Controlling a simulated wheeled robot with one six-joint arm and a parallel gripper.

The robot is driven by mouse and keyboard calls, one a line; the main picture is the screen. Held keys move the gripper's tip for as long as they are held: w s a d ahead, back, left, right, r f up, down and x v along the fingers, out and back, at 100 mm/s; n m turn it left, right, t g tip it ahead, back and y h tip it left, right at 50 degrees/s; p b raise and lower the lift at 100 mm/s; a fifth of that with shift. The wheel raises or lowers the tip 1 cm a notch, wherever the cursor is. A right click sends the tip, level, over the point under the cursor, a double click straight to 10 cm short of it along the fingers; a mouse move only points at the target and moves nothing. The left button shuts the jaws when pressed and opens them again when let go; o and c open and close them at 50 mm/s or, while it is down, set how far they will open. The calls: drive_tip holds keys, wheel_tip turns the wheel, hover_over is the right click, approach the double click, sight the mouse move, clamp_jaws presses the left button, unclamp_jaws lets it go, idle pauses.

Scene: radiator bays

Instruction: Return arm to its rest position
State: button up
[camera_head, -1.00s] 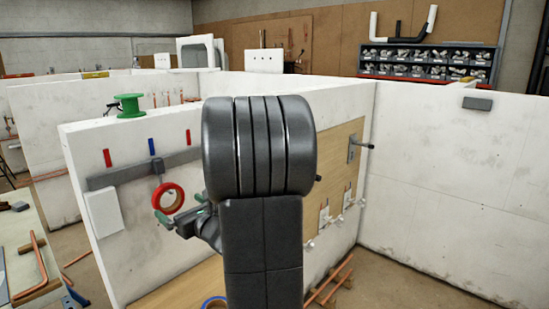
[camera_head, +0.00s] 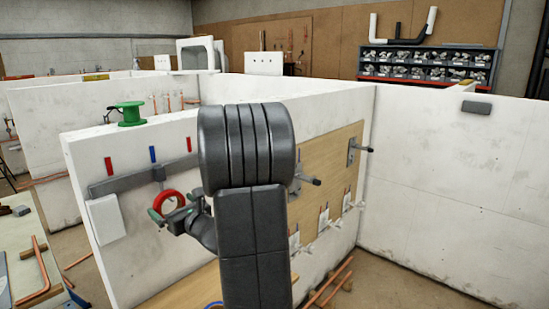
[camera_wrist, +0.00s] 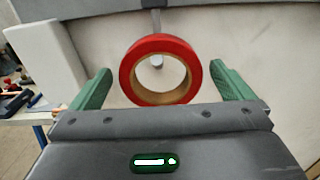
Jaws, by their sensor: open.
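My gripper (camera_head: 175,206) is open, with its green fingertips apart and nothing held between them. It is in front of the white wall, close to a red tape roll (camera_head: 160,197). In the wrist view my gripper (camera_wrist: 162,86) has one finger at each side of the red roll (camera_wrist: 160,44), with visible gaps. The roll hangs on a peg (camera_wrist: 157,61) under the grey rail (camera_head: 120,184). My arm's dark links stand in the middle of the head view and cover part of the wall. The gripper partly hides the roll there.
A white box (camera_head: 106,219) sits on the wall left of the roll. A wooden panel (camera_head: 335,165) with valves and a bracket lies to the right. A green spool (camera_head: 130,113) stands on the wall top. A bench (camera_head: 22,240) with copper pipe is at far left.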

drive_tip(key=b+v, duration=0.3)
drive_tip(key=v, duration=1)
drive_tip(key=p+x, duration=0.3)
drive_tip(key=x, duration=1)
drive_tip(key=shift+w+a+r+p, duration=0.1)
drive_tip(key=shift+w+r+p, duration=0.1)
drive_tip(key=shift+p, duration=0.15)
drive_tip(key=r+v, duration=0.1)
drive_tip(key=v, duration=0.9)
drive_tip(key=shift+s+d+f+n+g, duration=0.25)
drive_tip(key=shift+s+f+g, duration=0.15)
drive_tip(key=shift+f, duration=0.4)
drive_tip(key=shift+s+d+f+n+g, duration=0.25)
drive_tip(key=shift+s+f+g, duration=0.15)
drive_tip(key=shift+f, duration=0.35)
drive_tip(key=shift+s+d+f+n+g, duration=0.2)
drive_tip(key=shift+s+d+f+g, duration=0.15)
drive_tip(key=shift+f, duration=0.45)
drive_tip(key=shift+r, duration=0.1)
